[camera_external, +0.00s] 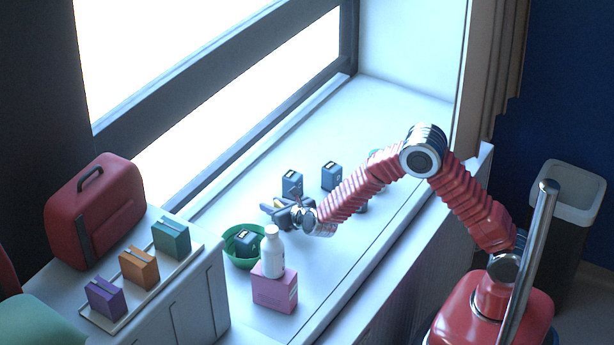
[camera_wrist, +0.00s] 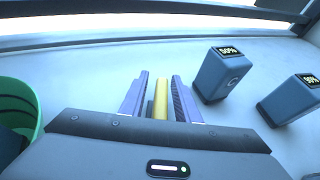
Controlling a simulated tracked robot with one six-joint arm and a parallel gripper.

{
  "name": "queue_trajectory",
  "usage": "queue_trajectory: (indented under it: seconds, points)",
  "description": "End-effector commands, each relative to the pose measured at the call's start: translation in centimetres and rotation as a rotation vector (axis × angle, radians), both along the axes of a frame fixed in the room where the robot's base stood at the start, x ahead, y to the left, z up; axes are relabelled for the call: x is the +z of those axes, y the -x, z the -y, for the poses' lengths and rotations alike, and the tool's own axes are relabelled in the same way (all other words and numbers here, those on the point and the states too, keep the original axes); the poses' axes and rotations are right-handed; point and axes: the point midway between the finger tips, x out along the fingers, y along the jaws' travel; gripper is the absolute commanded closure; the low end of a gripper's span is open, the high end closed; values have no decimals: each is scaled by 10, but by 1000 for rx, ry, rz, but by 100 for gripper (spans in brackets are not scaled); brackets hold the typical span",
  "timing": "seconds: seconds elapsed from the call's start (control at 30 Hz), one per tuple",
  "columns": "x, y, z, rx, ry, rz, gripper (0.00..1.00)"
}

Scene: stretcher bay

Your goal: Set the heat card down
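A yellow card-like piece, seen edge-on in the wrist view (camera_wrist: 160,100), stands between the purple fingers of my gripper (camera_wrist: 160,92); I take it for the heat card. Narrow gaps seem to show on both sides of it, so the fingers look open around it rather than pressed on it. In the external view my gripper (camera_external: 278,206) is low over the pale window sill (camera_external: 345,245), with a small yellow bit between its fingers. Whether the card's lower edge touches the sill is hidden.
Blue boxes with lit displays (camera_wrist: 222,75) (camera_wrist: 293,98) stand right of my fingers. A green bowl (camera_external: 228,248) holding a dark box, a white bottle (camera_external: 272,255) and a pink box (camera_external: 274,291) stand nearby. A tray (camera_external: 125,318) carries purple, orange and teal boxes.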

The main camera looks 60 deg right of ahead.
Motion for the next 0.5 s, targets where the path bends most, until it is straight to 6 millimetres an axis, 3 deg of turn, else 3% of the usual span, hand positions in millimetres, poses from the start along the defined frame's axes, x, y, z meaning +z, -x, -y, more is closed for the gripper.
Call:
queue_trajectory:
  seconds: [0.27, 0.5]
  points:
    - [3, 0, 0, 0, 0, 0, 71]
    - [10, 18, -8, 2, 0, 0, 71]
